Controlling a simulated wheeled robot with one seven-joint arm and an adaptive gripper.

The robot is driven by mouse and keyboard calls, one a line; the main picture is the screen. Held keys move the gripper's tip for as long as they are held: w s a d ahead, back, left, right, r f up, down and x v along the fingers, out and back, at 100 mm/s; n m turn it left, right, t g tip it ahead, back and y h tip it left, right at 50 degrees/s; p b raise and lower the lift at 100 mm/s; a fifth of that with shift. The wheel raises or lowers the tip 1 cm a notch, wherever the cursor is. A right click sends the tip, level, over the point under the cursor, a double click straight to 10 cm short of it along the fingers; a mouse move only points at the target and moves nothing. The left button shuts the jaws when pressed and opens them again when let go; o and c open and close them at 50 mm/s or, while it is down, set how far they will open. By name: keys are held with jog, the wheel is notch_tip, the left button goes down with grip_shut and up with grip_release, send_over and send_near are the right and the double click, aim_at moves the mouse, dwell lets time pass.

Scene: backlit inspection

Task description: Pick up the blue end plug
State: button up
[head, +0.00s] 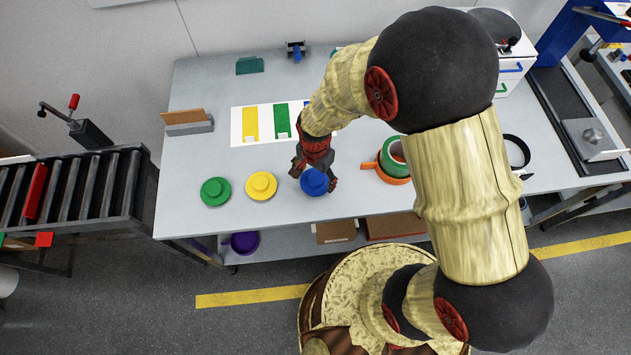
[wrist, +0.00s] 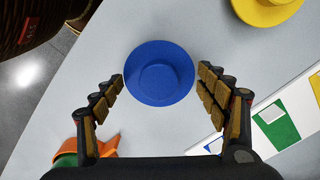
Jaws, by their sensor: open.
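The blue end plug (head: 314,183) lies on the grey table, to the right of the yellow plug, in the head view. It is a round disc with a raised centre, and in the wrist view the blue plug (wrist: 159,73) lies between and just beyond the fingertips. My gripper (head: 314,178) is over it, with one finger on each side. Nothing is held.
A yellow plug (head: 261,186) and a green plug (head: 215,192) lie to the left on the table (head: 190,130). A white card (head: 237,128) with coloured strips lies behind. A roller conveyor (head: 75,190) stands at the left.

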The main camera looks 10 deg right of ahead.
jog(key=shift+f, duration=0.85)
jog(key=shift+c, duration=0.6)
jog(key=c, duration=0.4)
jog(key=shift+r, duration=0.1)
jog(key=shift+c, duration=0.3)
